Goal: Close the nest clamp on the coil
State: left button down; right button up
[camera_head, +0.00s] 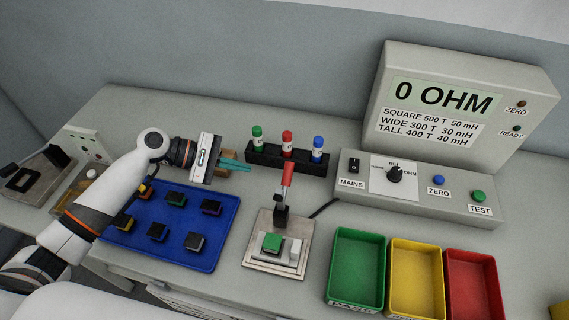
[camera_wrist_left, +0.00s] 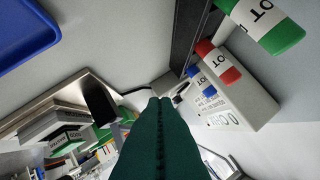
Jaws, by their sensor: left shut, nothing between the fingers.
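A green-topped coil (camera_head: 272,243) sits in the metal nest (camera_head: 287,262) at the front middle of the bench. Behind the coil, the nest clamp's red handle (camera_head: 287,173) stands upright on a dark lever, so the clamp looks open. My left gripper (camera_head: 249,167) is shut and empty, above the bench to the left of the red handle and apart from it. In the left wrist view its green fingers (camera_wrist_left: 155,125) are pressed together, with what looks like the nest (camera_wrist_left: 45,105) to their left. My right gripper is not in view.
A black rack (camera_head: 262,154) with green, red and blue capped bottles stands just behind the handle. A blue tray (camera_head: 205,258) with several coils lies left of the nest. Green (camera_head: 337,297), yellow (camera_head: 400,300) and red (camera_head: 460,305) bins stand right. The tester (camera_head: 440,200) reads 0 OHM.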

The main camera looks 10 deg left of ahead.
aim_at(285, 181)
pick_arm(q)
jog(key=x, duration=0.1)
jog(key=p+x, duration=0.1)
jog(key=x, duration=0.2)
jog(key=shift+w+d+r, duration=0.15)
jog(key=shift+d, duration=0.15)
jog(key=p+x, duration=0.1)
jog(key=x, duration=0.4)
jog(key=shift+w+d, duration=0.1)
jog(key=shift+d, duration=0.05)
jog(key=shift+s+d+r+p, duration=0.15)
jog(key=shift+s+r+p, duration=0.6)
jog(key=shift+r+p, duration=0.35)
jog(key=shift+s+r, duration=0.35)
jog(key=shift+s, duration=0.1)
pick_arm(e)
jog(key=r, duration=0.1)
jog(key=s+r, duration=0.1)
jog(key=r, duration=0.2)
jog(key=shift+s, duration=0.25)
pick_arm(q)
jog(key=shift+d, duration=0.1)
